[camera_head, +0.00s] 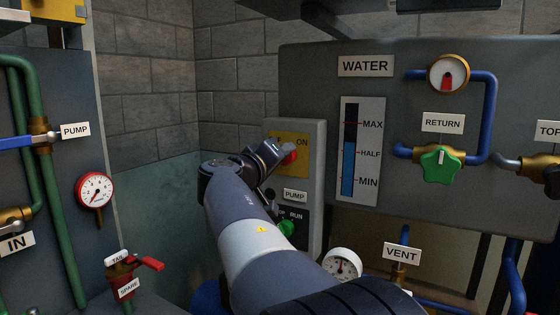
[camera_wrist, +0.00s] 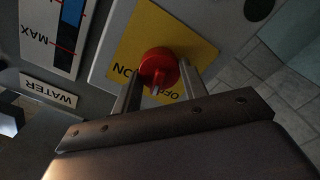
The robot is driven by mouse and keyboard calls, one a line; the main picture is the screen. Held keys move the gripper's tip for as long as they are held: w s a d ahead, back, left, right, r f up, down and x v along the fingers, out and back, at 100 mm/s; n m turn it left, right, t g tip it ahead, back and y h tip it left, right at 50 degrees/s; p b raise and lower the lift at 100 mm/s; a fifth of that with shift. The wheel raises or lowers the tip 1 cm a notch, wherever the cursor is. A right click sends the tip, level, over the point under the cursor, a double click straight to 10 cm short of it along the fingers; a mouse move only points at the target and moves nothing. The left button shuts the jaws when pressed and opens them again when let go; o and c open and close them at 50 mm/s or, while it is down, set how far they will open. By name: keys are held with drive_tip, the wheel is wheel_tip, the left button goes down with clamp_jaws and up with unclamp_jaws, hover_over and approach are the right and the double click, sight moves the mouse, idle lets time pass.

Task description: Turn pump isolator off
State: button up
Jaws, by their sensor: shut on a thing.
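The pump isolator is a red round knob (camera_head: 290,157) on a yellow plate (camera_head: 287,138) on the grey pump box, above a PUMP label (camera_head: 295,196). My gripper (camera_head: 280,154) reaches it from the left and hides part of the plate. In the wrist view the red knob (camera_wrist: 158,66) sits between the two fingers of my gripper (camera_wrist: 162,78), which are shut on it. I cannot tell clearly which way the knob points.
A green RUN switch (camera_head: 287,227) sits lower on the box. The water panel with a level gauge (camera_head: 348,160) and green RETURN valve (camera_head: 440,165) stands right. Pipes, a red-rimmed gauge (camera_head: 96,189) and a red SPARE valve (camera_head: 122,280) are left.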

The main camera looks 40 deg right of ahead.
drive_tip(key=n, duration=0.5)
drive_tip(key=shift+n+p, duration=0.35)
drive_tip(key=shift+n, duration=0.05)
drive_tip(key=shift+f, duration=0.1)
idle(0.3)
drive_tip(key=o, duration=1)
drive_tip(key=b+v, duration=0.1)
drive_tip(key=v, duration=1)
drive_tip(key=shift+w+d, duration=0.1)
